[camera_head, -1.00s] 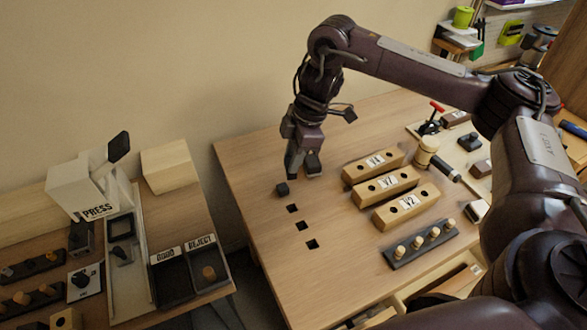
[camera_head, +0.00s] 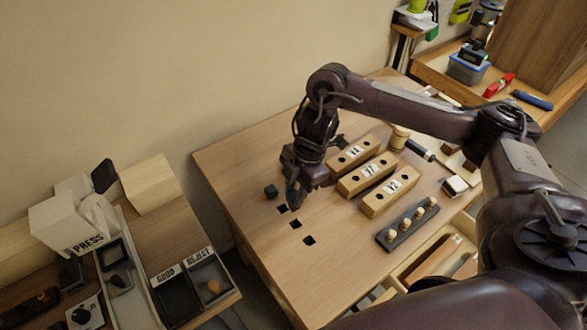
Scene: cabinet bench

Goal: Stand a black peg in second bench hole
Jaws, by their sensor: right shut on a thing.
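Two more open holes, the middle one (camera_head: 295,225) and the near one (camera_head: 309,240), are empty. My left gripper is not in view.
Wooden blocks with labels (camera_head: 388,191) stand right of the gripper. A dark rack with light pegs (camera_head: 407,223) lies nearer. At left, a side table holds the press (camera_head: 80,220) and GOOD and REJECT trays (camera_head: 209,283). The bench (camera_head: 240,165) is clear behind the holes.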

